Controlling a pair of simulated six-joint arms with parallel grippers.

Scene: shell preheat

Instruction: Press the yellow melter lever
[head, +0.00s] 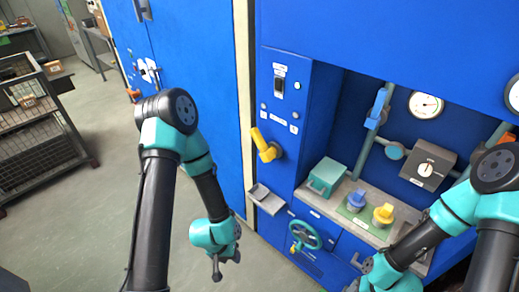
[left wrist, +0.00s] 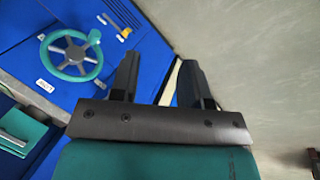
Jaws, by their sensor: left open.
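A yellow lever (head: 265,146) sits on the blue panel's left post, below a black switch, its handle angled up to the left. My left gripper (head: 217,268) hangs low in front of the blue cabinet, below and left of this lever and apart from it. In the left wrist view the left gripper's two dark fingers (left wrist: 159,62) are spread with nothing between them; the yellow lever on the post does not show there. My right arm comes in at the right; its gripper end is at the bottom edge, and its jaws cannot be made out.
A teal handwheel (head: 304,235) is low on the cabinet, also in the left wrist view (left wrist: 72,57), with a small yellow handle (head: 294,248) nearby. A small grey tray (head: 266,199) juts out below the lever. The shelf holds a teal box (head: 325,177) and blue and yellow knobs (head: 383,214).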

